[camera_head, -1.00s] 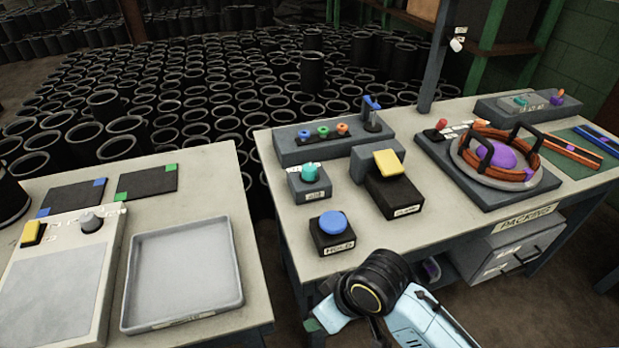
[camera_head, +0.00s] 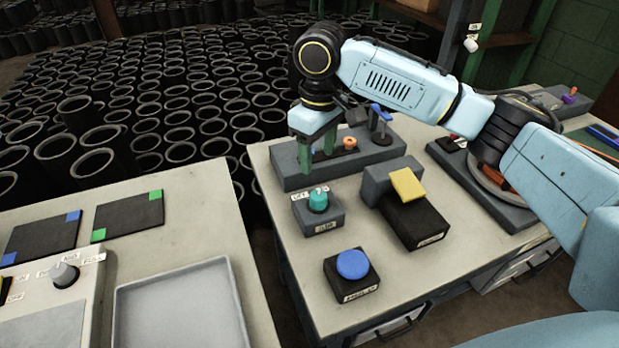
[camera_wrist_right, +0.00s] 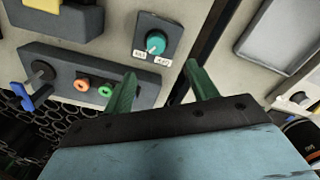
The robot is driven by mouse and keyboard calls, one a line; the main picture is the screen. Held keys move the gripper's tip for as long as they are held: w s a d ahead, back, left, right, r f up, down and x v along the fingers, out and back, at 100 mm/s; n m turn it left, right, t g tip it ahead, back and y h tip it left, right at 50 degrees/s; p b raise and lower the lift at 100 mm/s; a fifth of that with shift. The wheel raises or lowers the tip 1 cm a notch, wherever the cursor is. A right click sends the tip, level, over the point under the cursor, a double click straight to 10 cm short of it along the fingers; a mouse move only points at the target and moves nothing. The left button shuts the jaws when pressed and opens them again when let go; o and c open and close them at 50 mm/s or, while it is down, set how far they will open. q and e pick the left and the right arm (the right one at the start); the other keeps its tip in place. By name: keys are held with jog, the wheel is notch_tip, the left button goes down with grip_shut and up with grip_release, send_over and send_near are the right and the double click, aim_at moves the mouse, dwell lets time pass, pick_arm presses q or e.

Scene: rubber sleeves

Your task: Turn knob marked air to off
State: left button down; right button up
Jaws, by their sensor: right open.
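A teal knob (camera_head: 318,200) sits on top of a small grey box (camera_head: 318,218) near the left edge of the packing table. Small white labels lie beside the knob, and the label on the box front is too small to read surely. The knob also shows in the right wrist view (camera_wrist_right: 156,43), with two labels below it. My right gripper (camera_head: 318,160) points down with its green fingers apart and empty. It is behind the knob box, over the long grey panel, and does not touch the knob. In the wrist view my right gripper's fingertips (camera_wrist_right: 160,70) are below the knob. My left gripper is not in view.
The long grey panel (camera_head: 290,180) with small coloured rings and a blue-handled lever (camera_head: 381,113) is behind the knob. A yellow-topped block (camera_head: 407,184) stands right of it, and a blue button box (camera_head: 353,264) in front. A tray (camera_head: 180,300) lies on the left table.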

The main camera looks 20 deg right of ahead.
jog(key=b, duration=0.1)
send_over(319, 195)
notch_tip(319, 195, down, 4)
jog(key=shift+s, duration=0.1)
notch_tip(319, 195, down, 7)
jog(key=shift+f+b, duration=0.15)
jog(key=shift+b, duration=0.5)
jog(key=shift+f, duration=0.5)
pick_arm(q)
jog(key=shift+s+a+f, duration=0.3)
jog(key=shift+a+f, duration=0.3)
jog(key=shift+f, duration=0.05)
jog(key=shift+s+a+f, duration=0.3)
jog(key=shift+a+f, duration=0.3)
